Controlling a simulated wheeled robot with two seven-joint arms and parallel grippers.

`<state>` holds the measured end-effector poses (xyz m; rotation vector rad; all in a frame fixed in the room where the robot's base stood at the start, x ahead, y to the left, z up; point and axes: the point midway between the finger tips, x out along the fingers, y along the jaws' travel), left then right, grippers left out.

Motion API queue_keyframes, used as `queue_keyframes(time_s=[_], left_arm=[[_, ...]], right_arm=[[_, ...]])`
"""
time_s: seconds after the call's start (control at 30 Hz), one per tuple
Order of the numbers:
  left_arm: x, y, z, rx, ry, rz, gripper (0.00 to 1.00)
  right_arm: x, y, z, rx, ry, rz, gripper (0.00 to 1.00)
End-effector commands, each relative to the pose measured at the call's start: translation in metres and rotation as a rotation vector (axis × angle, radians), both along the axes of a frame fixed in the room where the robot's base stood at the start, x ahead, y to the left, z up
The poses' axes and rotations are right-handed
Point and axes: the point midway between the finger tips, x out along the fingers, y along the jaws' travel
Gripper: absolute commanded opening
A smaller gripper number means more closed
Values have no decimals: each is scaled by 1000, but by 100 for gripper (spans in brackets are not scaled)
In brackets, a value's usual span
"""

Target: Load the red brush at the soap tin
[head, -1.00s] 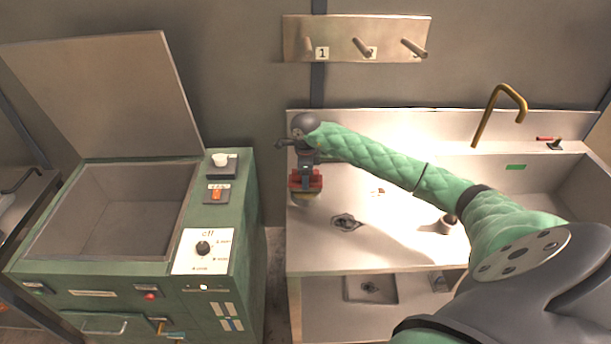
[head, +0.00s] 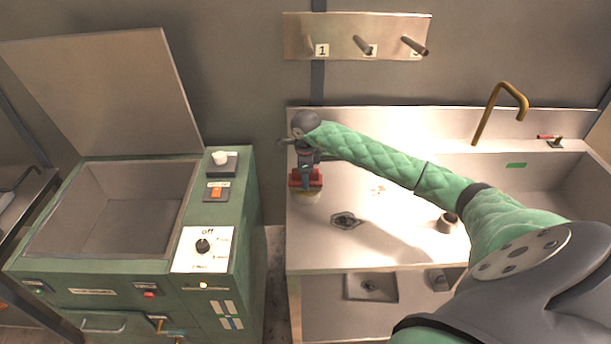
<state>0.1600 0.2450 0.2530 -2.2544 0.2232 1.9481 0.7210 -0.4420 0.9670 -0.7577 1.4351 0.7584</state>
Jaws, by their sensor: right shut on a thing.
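My right gripper (head: 306,170) is shut on the red brush (head: 299,181) at the left end of the steel worktop. The gripper points down and the brush is held level beneath it. A pale tan patch shows just under the red body; I cannot tell if it is bristles or the soap tin. No soap tin can be clearly made out, and the gripper and brush may hide it. My left gripper is not in view.
A green machine (head: 245,190) with a raised lid stands left, across a narrow gap. A black fitting (head: 346,221) and small cup (head: 447,223) are on the worktop. A brass tap (head: 500,100) rises by the sink. A peg rack (head: 340,38) hangs above.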

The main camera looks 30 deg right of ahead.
Motion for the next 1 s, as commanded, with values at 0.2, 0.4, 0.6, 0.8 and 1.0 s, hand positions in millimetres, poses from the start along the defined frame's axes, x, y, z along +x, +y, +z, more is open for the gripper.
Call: queue_keyframes(time_s=[0.2, 0.4, 0.6, 0.8, 1.0], left_arm=[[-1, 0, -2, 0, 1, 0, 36], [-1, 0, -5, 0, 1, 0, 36], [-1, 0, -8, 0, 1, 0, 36], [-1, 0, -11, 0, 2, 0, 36], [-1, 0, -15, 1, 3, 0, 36]], right_arm=[[0, 0, -2, 0, 0, 0, 30], [0, 0, -5, 0, 0, 0, 30], [0, 0, -8, 0, 0, 0, 30], [0, 0, -11, 0, 0, 0, 30], [0, 0, -14, 0, 0, 0, 30]])
